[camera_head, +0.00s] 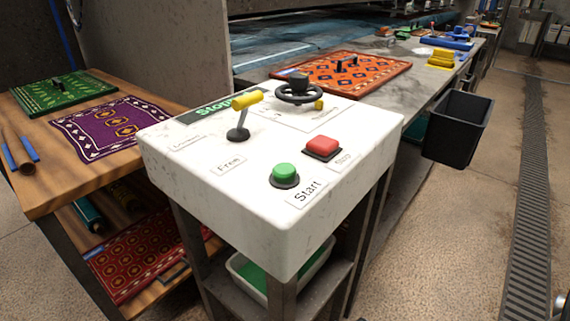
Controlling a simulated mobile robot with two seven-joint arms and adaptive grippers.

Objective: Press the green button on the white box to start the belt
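The white box (240,205) stands on a dark metal frame in the middle of the head view. The round green button (285,172) sits near its front corner, beside a label reading "Start". A red square button (322,146) is behind it to the right, by a label that seems to read "Stop". A lever with a yellow handle (247,101) stands upright on the box near a label reading "Free". A dark handwheel (298,92) is at the back of the box. Neither of my grippers shows in this view.
A wooden table (75,186) at the left holds a green rug (62,93) and a purple rug (117,126). An orange rug (343,75) lies behind the box. A black bin (456,127) hangs at the right. The floor at the front right is clear.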

